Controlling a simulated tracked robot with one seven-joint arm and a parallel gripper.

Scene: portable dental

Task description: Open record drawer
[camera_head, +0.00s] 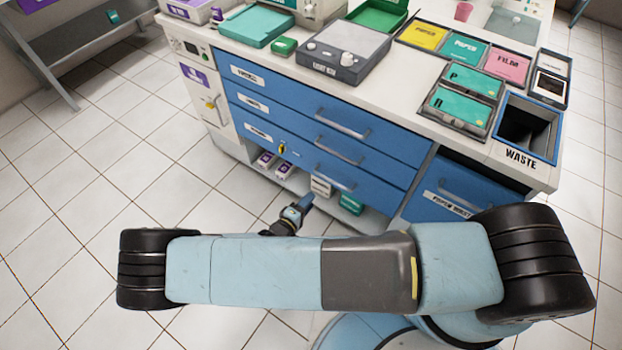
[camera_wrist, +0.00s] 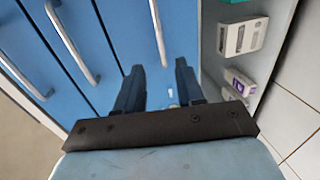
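A blue cabinet front has three stacked drawers with small white labels, too small to read surely. The bottom drawer (camera_head: 300,160) has a key or lock (camera_head: 282,147) at its left and a metal bar handle (camera_head: 334,178). My gripper (camera_head: 306,201) is low in front of the cabinet, near the bottom drawer. In the wrist view my gripper (camera_wrist: 160,66) is open and empty, its two dark blue fingers apart. The bottom drawer's handle (camera_wrist: 157,30) ends between the fingertips in the picture; I see no contact, and the gap in depth is unclear. All drawers look shut.
Under the drawers, an open shelf holds several small boxes (camera_head: 320,186). A blue waste drawer (camera_head: 455,195) is at right. The counter carries trays, a scale (camera_head: 345,50) and a waste bin opening (camera_head: 525,125). Tiled floor (camera_head: 110,180) at left is clear.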

